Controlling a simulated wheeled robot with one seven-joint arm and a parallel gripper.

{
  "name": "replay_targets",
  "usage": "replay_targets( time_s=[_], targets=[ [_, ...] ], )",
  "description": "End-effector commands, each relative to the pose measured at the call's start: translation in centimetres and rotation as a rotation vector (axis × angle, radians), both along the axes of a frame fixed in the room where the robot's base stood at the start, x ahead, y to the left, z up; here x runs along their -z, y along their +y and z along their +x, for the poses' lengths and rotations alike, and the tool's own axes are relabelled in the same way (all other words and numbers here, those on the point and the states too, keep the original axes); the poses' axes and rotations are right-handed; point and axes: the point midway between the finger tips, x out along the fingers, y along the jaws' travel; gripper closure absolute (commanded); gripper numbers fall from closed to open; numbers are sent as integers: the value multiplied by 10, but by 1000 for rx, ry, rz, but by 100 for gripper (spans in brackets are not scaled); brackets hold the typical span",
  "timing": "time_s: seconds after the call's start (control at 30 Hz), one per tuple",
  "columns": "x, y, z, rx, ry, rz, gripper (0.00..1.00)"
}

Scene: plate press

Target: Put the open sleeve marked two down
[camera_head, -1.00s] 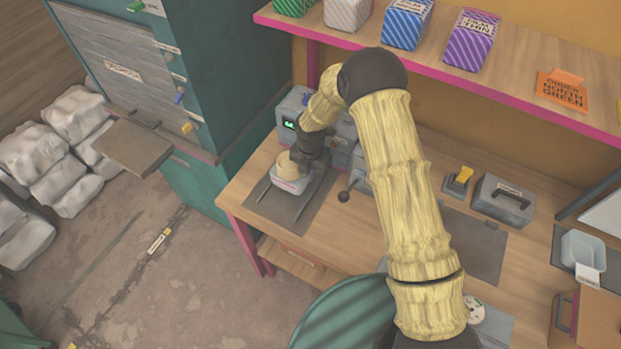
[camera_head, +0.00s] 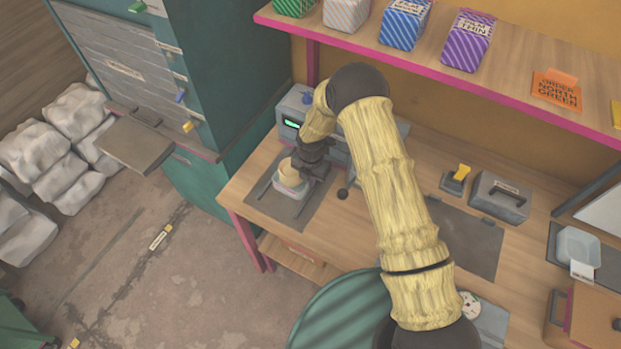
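I cannot make out a sleeve marked two. My gripper (camera_head: 306,166) is at the machine on the bench, just right of a tan rounded piece (camera_head: 289,174) in a small whitish tray (camera_head: 288,190). The fingers are dark and small, and partly hidden by my wrist. I cannot tell whether they are open or touch the tan piece. On the shelf stand several patterned packs: green (camera_head: 293,6), pale striped (camera_head: 346,14), blue (camera_head: 404,24) and purple (camera_head: 468,42). No number is legible on them.
The grey machine (camera_head: 294,112) has a lit green display. An orange order card (camera_head: 557,90) reads "North Green". A grey box (camera_head: 500,197), a yellow-handled tool (camera_head: 457,177) and a clear tub (camera_head: 578,245) lie at right. The dark mat (camera_head: 470,245) looks bare.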

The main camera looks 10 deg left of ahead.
Motion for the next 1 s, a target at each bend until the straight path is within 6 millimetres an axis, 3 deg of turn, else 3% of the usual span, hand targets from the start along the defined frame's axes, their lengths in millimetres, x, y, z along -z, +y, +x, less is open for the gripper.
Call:
replay_targets(
  time_s=[0.13,0.27,0.7,1.0],
  targets=[
    [4,1,0,-3,0,0,100],
    [3,1,0,-2,0,0,75],
    [-4,1,0,-1,-1,1,75],
    [-43,1,1,0,-3,2,75]
  ],
)
